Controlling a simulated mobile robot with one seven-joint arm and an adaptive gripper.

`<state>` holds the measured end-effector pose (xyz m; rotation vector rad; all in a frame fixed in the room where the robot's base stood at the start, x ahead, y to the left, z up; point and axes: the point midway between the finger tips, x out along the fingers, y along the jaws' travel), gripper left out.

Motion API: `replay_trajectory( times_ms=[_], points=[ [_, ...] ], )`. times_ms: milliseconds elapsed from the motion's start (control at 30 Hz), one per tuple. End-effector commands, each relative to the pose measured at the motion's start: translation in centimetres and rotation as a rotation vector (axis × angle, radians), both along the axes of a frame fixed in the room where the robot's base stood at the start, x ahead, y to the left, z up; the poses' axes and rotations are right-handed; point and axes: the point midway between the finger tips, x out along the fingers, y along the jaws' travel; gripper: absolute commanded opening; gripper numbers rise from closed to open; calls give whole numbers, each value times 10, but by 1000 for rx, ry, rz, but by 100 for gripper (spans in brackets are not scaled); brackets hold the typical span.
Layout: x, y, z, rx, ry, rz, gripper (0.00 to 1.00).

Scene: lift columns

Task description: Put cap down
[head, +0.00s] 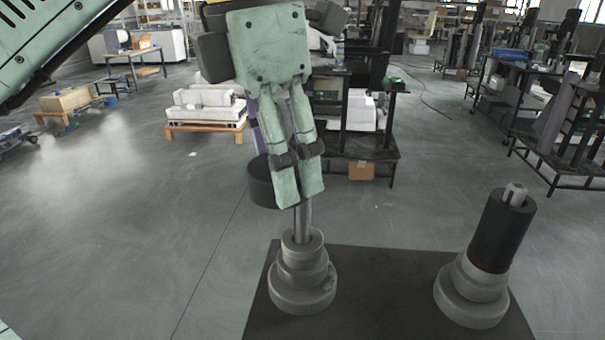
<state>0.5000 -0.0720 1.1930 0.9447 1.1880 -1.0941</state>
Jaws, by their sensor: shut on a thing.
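My gripper (300,190) hangs at the upper middle with its pale green fingers pointing down. It is shut on a dark round cap (262,184), which shows to the left of and behind the fingers; the fingers hide its right part. The left column (302,275) has a stepped grey base and a thin upright rod (303,222) just below the fingertips. The held cap is above the base, apart from it. The rod's top is hidden behind the fingers. The right column (472,290) has a similar grey base with a black sleeve (502,232) around its upper part.
Both columns stand on a dark plate (385,290). Bare grey floor (130,230) lies to the left. Behind are a black cart (360,150), a low wooden pallet with white parts (207,115), and dark work tables (560,130) at the right.

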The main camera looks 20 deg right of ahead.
Motion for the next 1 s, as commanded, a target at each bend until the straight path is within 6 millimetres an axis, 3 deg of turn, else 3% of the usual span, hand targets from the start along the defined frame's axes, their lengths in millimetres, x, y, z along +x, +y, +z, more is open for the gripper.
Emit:
replay_trajectory(
  times_ms=[100,200,333,467,800,1000],
  points=[
    [-42,-3,18,3,-5,79,20],
    [-65,-5,23,1,-2,130,20],
    [-72,-7,25,-1,2,161,20],
    [-50,-14,23,-2,3,165,20],
    [39,-35,19,-4,4,162,20],
    [72,-43,14,-3,3,163,20]
  ],
)
